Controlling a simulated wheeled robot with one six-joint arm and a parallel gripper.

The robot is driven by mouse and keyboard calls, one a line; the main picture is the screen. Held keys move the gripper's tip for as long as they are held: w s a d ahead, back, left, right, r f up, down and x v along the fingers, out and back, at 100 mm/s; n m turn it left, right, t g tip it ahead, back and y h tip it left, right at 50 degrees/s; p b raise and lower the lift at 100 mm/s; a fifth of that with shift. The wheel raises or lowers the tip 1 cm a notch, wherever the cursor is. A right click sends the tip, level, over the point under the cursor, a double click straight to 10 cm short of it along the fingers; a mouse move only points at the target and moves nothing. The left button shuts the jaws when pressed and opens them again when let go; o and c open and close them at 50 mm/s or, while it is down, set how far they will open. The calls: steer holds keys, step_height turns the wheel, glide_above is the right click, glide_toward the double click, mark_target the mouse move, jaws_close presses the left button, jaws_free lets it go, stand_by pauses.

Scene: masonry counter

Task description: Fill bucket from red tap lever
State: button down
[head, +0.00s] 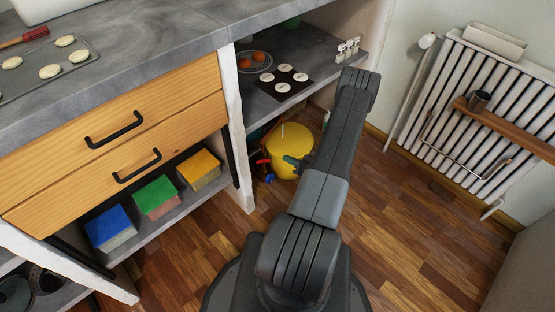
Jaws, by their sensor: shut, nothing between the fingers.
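A yellow bucket (291,139) stands low at the right end of the counter, behind my arm, which hides its right part. A small red piece (262,162), which looks like the red tap lever, shows just left of the bucket. A small blue piece (269,178) is below it. My gripper (290,160) shows only as a small dark end coming out from behind my arm, in front of the bucket and to the right of the red piece. It is shut and empty. I cannot tell whether it touches the bucket. The tap's spout and any water are not clear.
The masonry counter (150,55) with wooden drawers (120,130) fills the left. Blue, green and yellow lidded boxes (155,197) sit on its lower shelf. A radiator (480,110) stands right. The wooden floor (420,220) is clear.

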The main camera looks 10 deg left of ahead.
mark_target(261, 161)
steer(key=w+a+f+b, duration=0.2)
steer(key=a+f, duration=0.3)
steer(key=a, duration=0.4)
steer(key=shift+w+a+b, duration=0.25)
steer(key=shift+w+b, duration=0.1)
steer(key=shift+b, duration=0.1)
steer(key=shift+f, duration=0.1)
steer(key=shift+s+a+f+n+b, duration=0.25)
steer(key=shift+f+b, duration=0.15)
steer(key=shift+b, duration=0.15)
steer(key=shift+s+a+f+n+b, duration=0.1)
steer(key=shift+s+f+n+b, duration=0.15)
steer(key=shift+f+b, duration=0.2)
steer(key=shift+r, duration=0.1)
